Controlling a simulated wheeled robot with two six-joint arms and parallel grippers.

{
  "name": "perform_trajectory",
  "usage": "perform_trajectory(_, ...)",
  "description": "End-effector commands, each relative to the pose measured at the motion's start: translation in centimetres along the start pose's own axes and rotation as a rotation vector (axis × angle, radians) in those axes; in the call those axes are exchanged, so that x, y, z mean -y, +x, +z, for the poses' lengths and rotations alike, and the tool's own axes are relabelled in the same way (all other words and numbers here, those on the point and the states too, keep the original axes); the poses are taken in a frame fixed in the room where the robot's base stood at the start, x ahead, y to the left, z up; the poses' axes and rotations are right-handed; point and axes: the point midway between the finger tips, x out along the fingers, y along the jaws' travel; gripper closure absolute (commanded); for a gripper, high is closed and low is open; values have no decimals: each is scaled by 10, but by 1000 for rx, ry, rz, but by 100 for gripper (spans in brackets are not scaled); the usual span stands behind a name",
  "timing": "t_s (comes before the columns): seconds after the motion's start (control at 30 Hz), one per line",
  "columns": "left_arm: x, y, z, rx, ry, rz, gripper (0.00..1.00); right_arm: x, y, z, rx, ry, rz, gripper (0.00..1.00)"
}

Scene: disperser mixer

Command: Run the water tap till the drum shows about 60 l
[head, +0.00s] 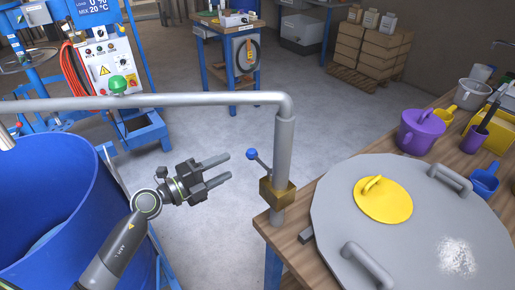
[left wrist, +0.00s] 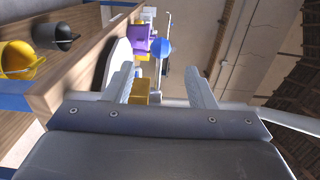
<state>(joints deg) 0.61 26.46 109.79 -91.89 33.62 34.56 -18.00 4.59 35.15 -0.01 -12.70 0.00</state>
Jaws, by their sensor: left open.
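The tap has a brass body (head: 277,193) on an upright grey pipe (head: 283,145), with a short lever ending in a blue ball knob (head: 252,154). The lever slants up and left. My left gripper (head: 229,165) is open and empty, left of the knob and apart from it, fingers pointing towards it. In the left wrist view the blue knob (left wrist: 164,47) shows beyond and between the open fingers (left wrist: 160,75). The big blue drum (head: 75,200) stands at the left; my arm hides part of it. The display (head: 95,8) is cut off at the top; its drum reading is unclear. My right gripper is out of view.
The grey pipe (head: 190,100) runs left above my gripper towards the drum. A wooden table (head: 320,190) at the right bears a large grey lid (head: 340,225), a purple jug (head: 420,130) and other vessels. The floor (head: 205,135) behind my gripper is clear.

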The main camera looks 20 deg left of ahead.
Motion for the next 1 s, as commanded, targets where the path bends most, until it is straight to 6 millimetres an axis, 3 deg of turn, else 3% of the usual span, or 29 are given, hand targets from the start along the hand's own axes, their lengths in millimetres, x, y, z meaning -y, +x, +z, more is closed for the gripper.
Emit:
perform_trajectory(0.23, 3, 53, 0, 0, -4, -6, 50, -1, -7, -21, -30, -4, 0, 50)
perform_trajectory(0.5, 1, 99, 0, 1, -2, -2, 50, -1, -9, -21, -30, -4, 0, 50)
perform_trajectory(0.7, 0, 113, 0, 1, 0, -2, 50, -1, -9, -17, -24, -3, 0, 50)
perform_trajectory(1.0, 0, 115, 0, 1, 1, -1, 51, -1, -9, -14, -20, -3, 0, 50)
